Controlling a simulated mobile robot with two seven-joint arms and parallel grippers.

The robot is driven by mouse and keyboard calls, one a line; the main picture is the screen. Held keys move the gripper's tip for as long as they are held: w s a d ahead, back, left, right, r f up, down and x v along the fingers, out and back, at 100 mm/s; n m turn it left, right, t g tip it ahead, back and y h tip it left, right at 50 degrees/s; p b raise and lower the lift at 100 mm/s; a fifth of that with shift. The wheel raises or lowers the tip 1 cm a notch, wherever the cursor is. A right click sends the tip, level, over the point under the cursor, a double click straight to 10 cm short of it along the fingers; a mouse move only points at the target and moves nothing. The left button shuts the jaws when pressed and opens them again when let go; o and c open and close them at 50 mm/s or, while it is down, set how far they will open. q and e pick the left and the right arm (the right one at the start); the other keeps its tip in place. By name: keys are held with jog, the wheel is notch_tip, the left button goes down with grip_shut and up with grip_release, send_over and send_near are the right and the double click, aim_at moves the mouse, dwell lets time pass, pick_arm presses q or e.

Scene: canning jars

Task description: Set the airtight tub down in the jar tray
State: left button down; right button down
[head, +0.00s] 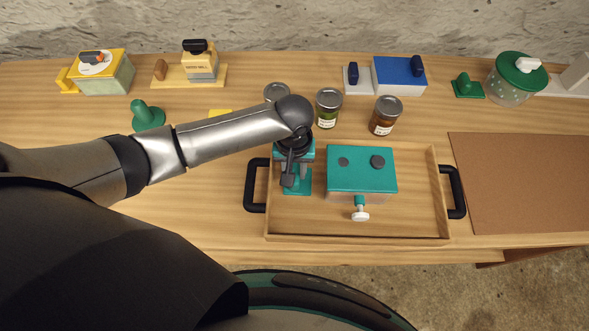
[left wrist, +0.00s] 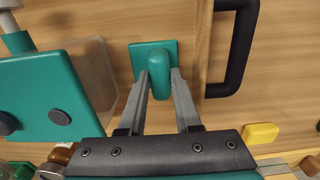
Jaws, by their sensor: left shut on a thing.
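The airtight tub (head: 361,168) has a teal lid with two dark discs, a see-through body and a white-tipped knob at its front. It is over the right-middle floor of the wooden jar tray (head: 420,222); I cannot tell whether it touches the floor. It also shows in the left wrist view (left wrist: 45,98). Left of it is a teal square plate (left wrist: 139,55) with an upright teal handle (left wrist: 160,72); whether they join the tub is unclear. My left gripper (left wrist: 160,85) is shut on the handle, inside the tray's left part (head: 296,180). My right gripper is out of view.
The tray has black handles at its left (head: 255,185) and right (head: 456,192). Several lidded jars, such as the reddish one (head: 384,118), stand just behind it. A brown mat (head: 525,185) lies to the right. Other containers line the back.

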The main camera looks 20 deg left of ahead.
pick_arm(q)
jog(key=shift+f, duration=0.1)
jog(key=c, duration=0.6)
grip_release()
notch_tip(320, 180, up, 12)
jog(key=p, duration=0.2)
